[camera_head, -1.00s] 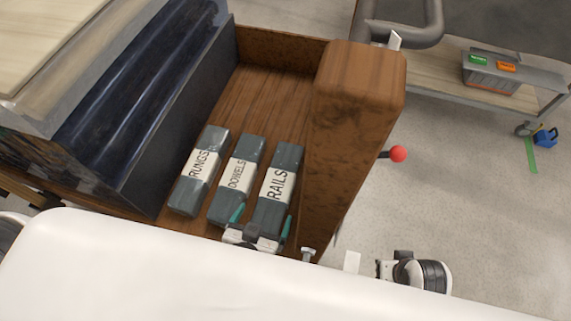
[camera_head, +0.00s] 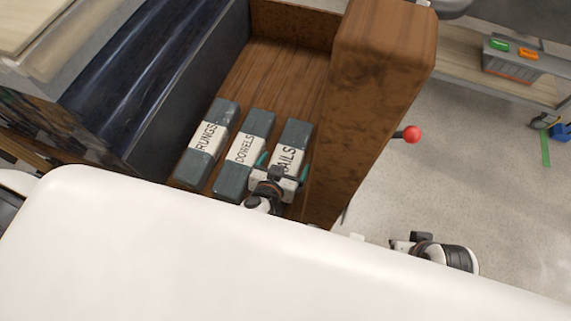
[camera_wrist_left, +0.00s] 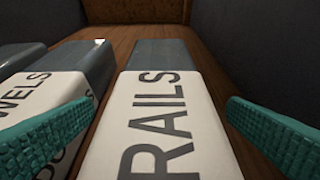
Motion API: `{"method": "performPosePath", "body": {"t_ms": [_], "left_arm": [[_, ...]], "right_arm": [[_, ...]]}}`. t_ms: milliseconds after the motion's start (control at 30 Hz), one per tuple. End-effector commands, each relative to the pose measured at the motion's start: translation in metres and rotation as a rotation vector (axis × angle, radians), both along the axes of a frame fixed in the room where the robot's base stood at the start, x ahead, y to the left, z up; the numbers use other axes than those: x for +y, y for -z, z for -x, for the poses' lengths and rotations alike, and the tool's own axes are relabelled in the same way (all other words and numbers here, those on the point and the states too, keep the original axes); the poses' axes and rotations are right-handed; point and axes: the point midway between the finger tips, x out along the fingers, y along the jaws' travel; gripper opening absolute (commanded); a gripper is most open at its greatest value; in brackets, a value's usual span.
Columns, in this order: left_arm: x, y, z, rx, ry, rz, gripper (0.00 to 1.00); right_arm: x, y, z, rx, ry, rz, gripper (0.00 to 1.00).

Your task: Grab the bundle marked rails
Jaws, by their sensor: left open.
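The bundle marked RAILS (camera_head: 297,136) is a dark grey block with a white label, the rightmost of three lying in a wooden bay. In the left wrist view the RAILS bundle (camera_wrist_left: 160,120) lies between the two teal fingers of my left gripper (camera_wrist_left: 158,130), one on each side with gaps. In the head view my left gripper (camera_head: 281,166) is open over the near part of that bundle and hides part of its label. What I see of my right arm at the lower right does not show its fingers.
The DOWELS bundle (camera_head: 246,150) lies close left of RAILS, and the RUNGS bundle (camera_head: 208,138) is further left. A thick wooden wall (camera_head: 375,90) stands close on the right, with a red knob (camera_head: 412,134) beyond. Bare wooden floor (camera_head: 275,75) lies behind the bundles.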

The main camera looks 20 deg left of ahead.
Motion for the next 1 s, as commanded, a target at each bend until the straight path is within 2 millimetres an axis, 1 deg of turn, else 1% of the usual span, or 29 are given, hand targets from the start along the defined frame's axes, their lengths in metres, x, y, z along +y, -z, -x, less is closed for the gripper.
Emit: {"method": "performPosePath", "body": {"t_ms": [233,267,600,667,1000], "left_arm": [[-0.0001,0.0015,-0.0020,0.001,0.000,-0.001,0.96],[-0.0002,0.0014,-0.0020,0.001,0.000,-0.001,0.95],[-0.0002,0.0012,-0.0018,0.001,0.000,-0.001,0.39],[-0.0002,0.0012,-0.0018,0.001,0.000,-0.001,0.30],[-0.0006,-0.0036,-0.0026,-0.003,0.000,0.001,0.30]], "right_arm": [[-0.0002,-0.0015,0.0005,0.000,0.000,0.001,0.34],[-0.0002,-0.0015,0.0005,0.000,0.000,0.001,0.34],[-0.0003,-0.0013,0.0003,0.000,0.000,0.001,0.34],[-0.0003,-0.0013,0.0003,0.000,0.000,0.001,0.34],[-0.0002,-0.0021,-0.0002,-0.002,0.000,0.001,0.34]]}}
